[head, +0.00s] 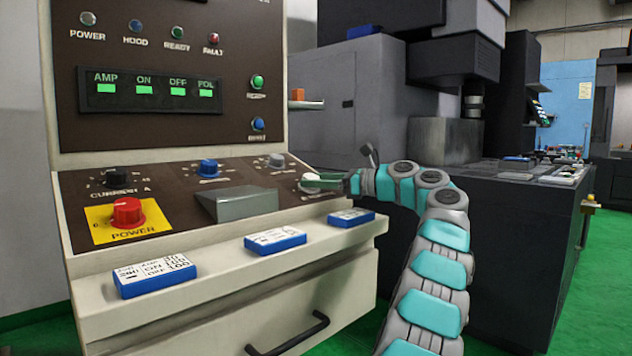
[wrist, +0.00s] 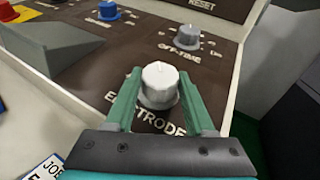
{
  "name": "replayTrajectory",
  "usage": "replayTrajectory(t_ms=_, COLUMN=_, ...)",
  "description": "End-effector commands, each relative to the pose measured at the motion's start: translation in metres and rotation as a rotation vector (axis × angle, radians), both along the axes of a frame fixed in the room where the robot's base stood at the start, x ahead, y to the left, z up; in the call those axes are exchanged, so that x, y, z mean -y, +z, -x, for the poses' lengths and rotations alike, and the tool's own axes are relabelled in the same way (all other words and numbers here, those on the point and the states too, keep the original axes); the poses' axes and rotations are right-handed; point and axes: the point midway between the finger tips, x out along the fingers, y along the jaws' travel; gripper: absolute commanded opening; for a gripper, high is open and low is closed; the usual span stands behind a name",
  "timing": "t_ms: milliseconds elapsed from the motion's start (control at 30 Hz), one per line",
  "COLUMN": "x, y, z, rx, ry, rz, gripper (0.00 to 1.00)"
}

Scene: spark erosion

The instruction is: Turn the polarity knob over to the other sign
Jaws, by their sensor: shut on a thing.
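The polarity knob is a white round knob (wrist: 160,84) on the brown sloped panel, with the word ELECTRODE printed in front of it in the wrist view. My gripper (wrist: 160,92) has its two green fingers on either side of the knob, shut on it. In the head view my gripper (head: 322,180) reaches in from the right to the panel's right end. The knob shows there only as a small pale part (head: 309,177), mostly hidden by the fingers. The sign the knob points at cannot be read.
A grey OFF-TIME knob (wrist: 188,37) stands just behind the held knob, and a blue knob (head: 208,167) is farther left. A grey wedge-shaped block (head: 237,203) and red POWER knob (head: 128,212) are on the panel. Blue-edged cards (head: 351,217) lie on the ledge below.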

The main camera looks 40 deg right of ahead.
Motion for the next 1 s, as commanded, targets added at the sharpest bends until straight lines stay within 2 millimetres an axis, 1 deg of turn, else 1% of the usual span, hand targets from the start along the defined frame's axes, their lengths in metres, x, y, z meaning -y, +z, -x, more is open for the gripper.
replayTrajectory(t_ms=33, x=0.0024, y=-0.0005, z=0.0005, rx=0.000, ry=0.003, rz=0.005, gripper=0.00)
replayTrajectory(t_ms=367, x=0.0007, y=0.0000, z=-0.0003, rx=0.001, ry=0.036, rz=0.014, gripper=0.00)
replayTrajectory(t_ms=867, x=-0.0004, y=0.0018, z=-0.0001, rx=0.004, ry=0.040, rz=0.015, gripper=0.00)
replayTrajectory(t_ms=900, x=-0.0003, y=0.0018, z=-0.0001, rx=0.004, ry=0.040, rz=0.016, gripper=0.56)
replayTrajectory(t_ms=1000, x=-0.0002, y=0.0016, z=-0.0002, rx=0.004, ry=0.040, rz=0.015, gripper=0.68)
